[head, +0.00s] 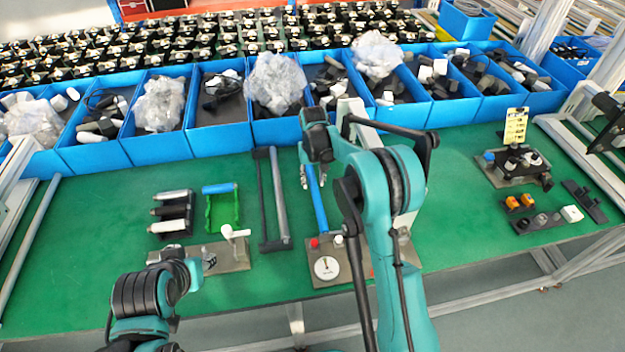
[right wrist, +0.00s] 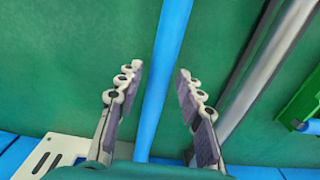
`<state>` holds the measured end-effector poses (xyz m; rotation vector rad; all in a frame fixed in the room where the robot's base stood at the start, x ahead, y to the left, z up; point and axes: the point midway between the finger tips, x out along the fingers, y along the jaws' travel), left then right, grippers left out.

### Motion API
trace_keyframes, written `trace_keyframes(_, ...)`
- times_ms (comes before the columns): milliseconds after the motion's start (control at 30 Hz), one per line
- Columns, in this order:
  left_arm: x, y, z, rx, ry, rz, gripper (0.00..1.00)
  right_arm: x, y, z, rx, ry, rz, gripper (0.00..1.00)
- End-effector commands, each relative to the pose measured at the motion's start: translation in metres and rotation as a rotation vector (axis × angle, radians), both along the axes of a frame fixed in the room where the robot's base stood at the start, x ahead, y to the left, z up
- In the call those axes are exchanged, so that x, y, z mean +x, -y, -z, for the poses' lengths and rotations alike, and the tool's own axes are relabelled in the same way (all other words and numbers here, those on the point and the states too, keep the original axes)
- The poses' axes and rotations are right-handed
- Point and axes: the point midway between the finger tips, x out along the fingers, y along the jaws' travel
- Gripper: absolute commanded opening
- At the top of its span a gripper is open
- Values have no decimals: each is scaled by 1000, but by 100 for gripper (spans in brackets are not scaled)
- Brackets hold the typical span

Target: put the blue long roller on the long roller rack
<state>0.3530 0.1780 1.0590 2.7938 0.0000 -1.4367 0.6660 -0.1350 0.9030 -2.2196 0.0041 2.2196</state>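The blue long roller (head: 319,205) lies lengthwise on the green table, its near end by a grey fixture plate with a white dial (head: 327,267). My right gripper (head: 312,178) is over its far part. In the right wrist view the open fingers (right wrist: 160,88) stand one on each side of the blue roller (right wrist: 168,50), with gaps on both sides. The black long roller rack (head: 264,195) is just left of it and has a grey roller (head: 279,195) along it. My left gripper (head: 206,262) is low at the front left; its finger opening is too small to judge.
A green holder (head: 209,214) with a blue roller at its top and a black rack of short rollers (head: 171,226) stand at left. A plate with a white T-shaped part (head: 232,262) is beside my left gripper. Blue bins (head: 155,150) line the back.

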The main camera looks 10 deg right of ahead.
Motion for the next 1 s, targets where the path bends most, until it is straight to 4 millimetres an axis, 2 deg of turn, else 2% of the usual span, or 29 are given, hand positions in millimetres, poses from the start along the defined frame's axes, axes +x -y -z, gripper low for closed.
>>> trace_keyframes(233,0,0,1,0,0,0,40,0,0,0,0,0,0,37)
trace_keyframes(367,0,0,1,0,0,0,40,0,0,0,0,0,0,3)
trace_keyframes(400,0,0,1,0,0,0,40,0,0,0,0,0,0,0)
trace_keyframes(667,0,0,-1,0,0,0,40,0,0,-4,0,0,0,0)
trace_keyframes(1000,0,0,-14,0,0,0,40,0,0,-25,0,0,0,0)
